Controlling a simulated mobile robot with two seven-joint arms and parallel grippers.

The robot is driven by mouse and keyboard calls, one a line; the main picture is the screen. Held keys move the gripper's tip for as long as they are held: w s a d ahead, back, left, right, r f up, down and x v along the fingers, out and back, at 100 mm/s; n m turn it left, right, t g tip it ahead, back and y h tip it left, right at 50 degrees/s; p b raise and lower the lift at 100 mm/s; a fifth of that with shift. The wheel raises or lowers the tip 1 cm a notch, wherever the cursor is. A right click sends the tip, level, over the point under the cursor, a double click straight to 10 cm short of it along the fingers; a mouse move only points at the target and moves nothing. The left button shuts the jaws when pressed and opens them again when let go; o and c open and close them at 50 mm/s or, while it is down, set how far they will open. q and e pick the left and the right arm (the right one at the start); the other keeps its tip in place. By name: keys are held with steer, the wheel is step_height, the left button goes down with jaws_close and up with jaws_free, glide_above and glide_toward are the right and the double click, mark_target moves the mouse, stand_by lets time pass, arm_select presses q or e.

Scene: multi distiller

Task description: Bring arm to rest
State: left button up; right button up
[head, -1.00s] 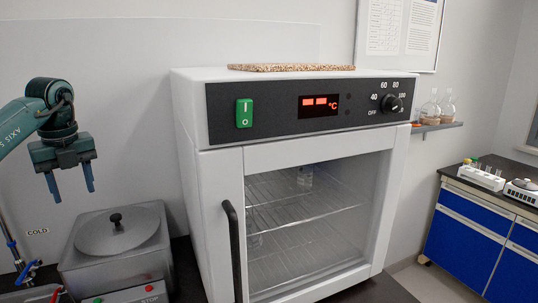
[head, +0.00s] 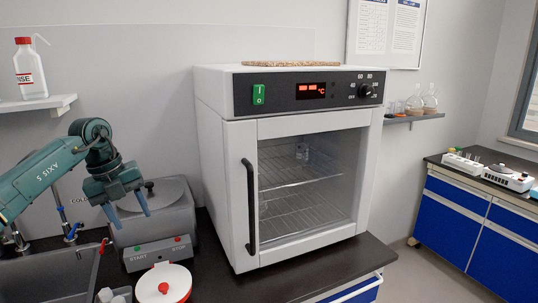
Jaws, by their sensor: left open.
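My left gripper (head: 128,218) is in the head view at the left, on its teal arm. Its two blue fingers point down and stand apart with nothing between them. It is in front of the grey lidded bath (head: 176,215) and left of the white oven (head: 228,165). The oven door is closed, and a glass item shows on a rack inside. My right gripper is not in view.
The bath's control box (head: 158,253) and a white round container with a red knob (head: 163,284) stand on the dark bench below the gripper. A sink (head: 40,275) and taps are at left. A wash bottle (head: 30,70) stands on a shelf.

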arm_select(q)
steer(key=s+d+f+t+h, duration=0.1)
steer(key=s+d+f+h, duration=0.3)
steer(key=d, duration=0.7)
steer(key=s+d+f+t+h, duration=0.1)
steer(key=d+f+h, duration=0.4)
steer(key=d, duration=0.5)
steer(key=s+d+f+t+h, duration=0.1)
steer(key=s+d+f+h, duration=0.15)
steer(key=d+h, duration=0.65)
steer(key=s+a+f+n+t+y, duration=0.3)
steer(key=s+a+f+n+y, duration=0.2)
steer(key=n, duration=0.8)
steer(key=s+a+f+n+t+y, duration=0.2)
steer(key=s+a+f+n+y, duration=0.2)
steer(key=s+f+n+y, duration=0.7)
steer(key=s+f+n, duration=0.2)
steer(key=s+f, duration=0.2)
steer(key=f, duration=0.2)
steer(key=shift+s+a+f+t+y, duration=0.2)
steer(key=shift+s+a+t+y, duration=0.15)
steer(key=shift+t+y, duration=0.05)
